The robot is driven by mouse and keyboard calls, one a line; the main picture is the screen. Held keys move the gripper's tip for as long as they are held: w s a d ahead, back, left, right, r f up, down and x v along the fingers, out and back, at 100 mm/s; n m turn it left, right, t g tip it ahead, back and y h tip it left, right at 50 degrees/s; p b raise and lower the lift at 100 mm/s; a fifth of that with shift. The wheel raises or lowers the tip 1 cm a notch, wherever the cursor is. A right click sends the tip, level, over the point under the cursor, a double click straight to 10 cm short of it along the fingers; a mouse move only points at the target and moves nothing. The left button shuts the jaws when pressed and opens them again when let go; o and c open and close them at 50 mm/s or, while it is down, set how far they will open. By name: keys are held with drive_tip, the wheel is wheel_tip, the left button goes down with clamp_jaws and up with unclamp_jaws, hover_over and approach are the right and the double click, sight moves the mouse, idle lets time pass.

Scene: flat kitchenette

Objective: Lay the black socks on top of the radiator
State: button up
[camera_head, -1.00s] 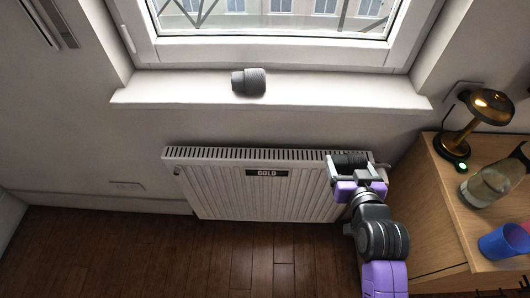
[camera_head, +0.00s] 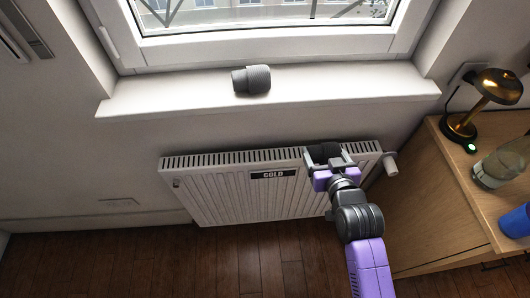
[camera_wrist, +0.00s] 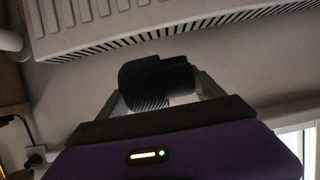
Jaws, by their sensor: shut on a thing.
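The black socks (camera_head: 326,151), a rolled dark bundle, are between the fingers of my gripper (camera_head: 325,158), which is shut on them. In the wrist view the ribbed bundle (camera_wrist: 157,82) sits between the fingertips (camera_wrist: 162,95). The white radiator (camera_head: 225,190) hangs on the wall under the window, with a slotted top and a "COLD" label. In the head view my gripper overlaps the right half of its top edge. In the wrist view the radiator (camera_wrist: 110,22) shows with a gap in the picture between it and the socks. I cannot tell the exact height above it.
A rolled grey bundle (camera_head: 251,80) lies on the windowsill (camera_head: 340,85) above the radiator. At the right, a wooden cabinet (camera_head: 425,210) bears a brass lamp (camera_head: 490,95), a glass vessel (camera_head: 498,168) and a blue cup (camera_head: 516,221). A valve (camera_head: 390,166) sticks out at the radiator's right end.

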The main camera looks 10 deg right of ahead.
drive_tip(key=w+r+b, duration=0.1)
drive_tip(key=w+r, duration=0.3)
drive_tip(key=w, duration=0.3)
drive_tip(key=f, duration=0.6)
drive_tip(key=a+f, duration=0.1)
drive_tip(key=f, duration=0.2)
drive_tip(key=shift+s+f+b, duration=0.15)
drive_tip(key=shift+f+b, duration=0.05)
drive_tip(key=shift+b, duration=0.2)
drive_tip(key=shift+f, duration=0.1)
drive_tip(key=shift+f, duration=0.1)
drive_tip(key=o, duration=1.3)
drive_tip(key=shift+o, duration=0.2)
